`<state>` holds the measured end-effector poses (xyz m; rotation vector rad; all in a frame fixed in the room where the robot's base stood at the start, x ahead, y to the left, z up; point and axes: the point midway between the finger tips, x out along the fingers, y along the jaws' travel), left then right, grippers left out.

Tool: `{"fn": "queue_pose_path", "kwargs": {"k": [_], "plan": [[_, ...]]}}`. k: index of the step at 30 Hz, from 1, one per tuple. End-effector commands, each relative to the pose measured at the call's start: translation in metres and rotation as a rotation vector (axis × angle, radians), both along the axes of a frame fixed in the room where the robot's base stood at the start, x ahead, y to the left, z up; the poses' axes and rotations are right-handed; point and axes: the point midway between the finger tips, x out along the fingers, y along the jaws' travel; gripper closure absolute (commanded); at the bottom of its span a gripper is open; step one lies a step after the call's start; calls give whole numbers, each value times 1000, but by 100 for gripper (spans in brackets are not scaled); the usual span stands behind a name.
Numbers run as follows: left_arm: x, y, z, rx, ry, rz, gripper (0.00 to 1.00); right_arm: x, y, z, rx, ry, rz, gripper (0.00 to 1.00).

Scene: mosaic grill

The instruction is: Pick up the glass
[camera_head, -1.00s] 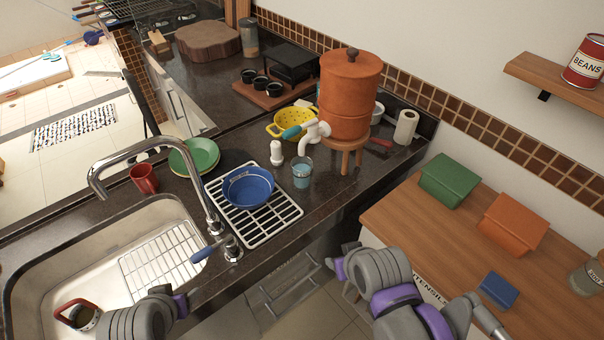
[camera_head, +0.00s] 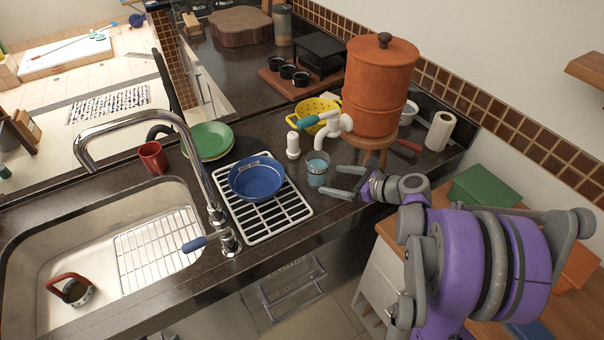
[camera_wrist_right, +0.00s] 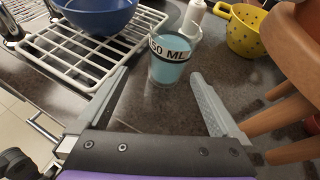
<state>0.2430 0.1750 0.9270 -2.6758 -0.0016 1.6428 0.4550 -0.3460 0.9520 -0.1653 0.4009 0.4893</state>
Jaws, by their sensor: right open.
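The glass (camera_head: 317,169) is clear with bluish contents and stands upright on the dark counter, right of the white drying rack. In the right wrist view the glass (camera_wrist_right: 174,52) shows a "50 ML" style label and stands just ahead of the fingertips. My right gripper (camera_head: 344,182) is open and empty, low over the counter, with its fingers pointing left toward the glass. In the right wrist view my right gripper (camera_wrist_right: 160,85) has its two fingers spread wide, with the glass beyond the gap between them. My left gripper is not in view.
A blue bowl (camera_head: 257,178) sits on the drying rack (camera_head: 292,207) left of the glass. A white shaker (camera_head: 293,146), a yellow colander (camera_head: 329,126) and an orange clay water filter (camera_head: 377,85) on a wooden stool (camera_head: 372,157) stand close behind. The sink (camera_head: 24,238) is at left.

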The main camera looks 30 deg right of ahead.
Motion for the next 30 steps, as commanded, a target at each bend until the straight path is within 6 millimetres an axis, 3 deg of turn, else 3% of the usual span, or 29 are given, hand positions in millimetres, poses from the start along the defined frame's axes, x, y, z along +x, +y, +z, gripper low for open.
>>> {"fn": "queue_pose_path", "kwargs": {"k": [4,12,30], "plan": [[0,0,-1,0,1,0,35,7,-9,-4,71,-1,-38,0],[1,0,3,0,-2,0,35,41,9,-18,73,-2,-35,0],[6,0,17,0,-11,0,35,95,30,-39,70,-1,-37,0]]}}
